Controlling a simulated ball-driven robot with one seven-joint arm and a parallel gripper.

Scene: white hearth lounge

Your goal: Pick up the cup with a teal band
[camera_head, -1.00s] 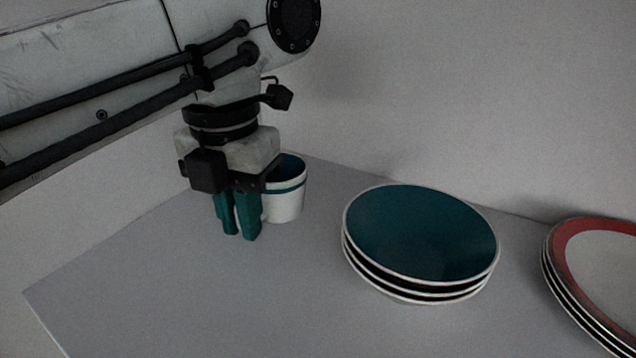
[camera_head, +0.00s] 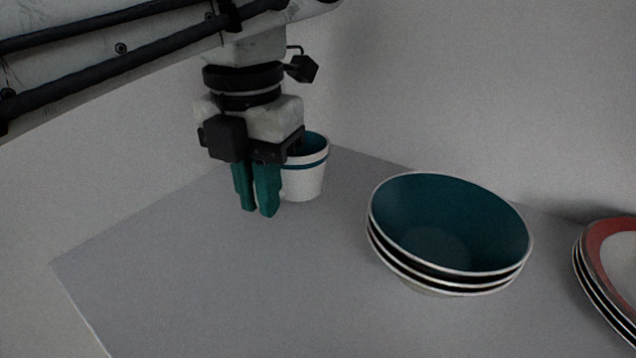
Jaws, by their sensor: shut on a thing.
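The cup with a teal band (camera_head: 308,182) is white with a teal inside and stands upright at the back of the grey tabletop. My gripper (camera_head: 256,206) points down at the cup's left side, in front of it. Its teal fingers are close together, shut on the cup at its near left edge, where the handle would be. The fingers and gripper body hide that part and some of the rim. I cannot tell whether the cup's base touches the table.
A stack of teal bowls (camera_head: 450,225) sits to the right of the cup, with a gap between. Red-rimmed plates (camera_head: 612,245) are stacked at the far right. A wall rises behind. The tabletop's (camera_head: 200,285) front left is clear.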

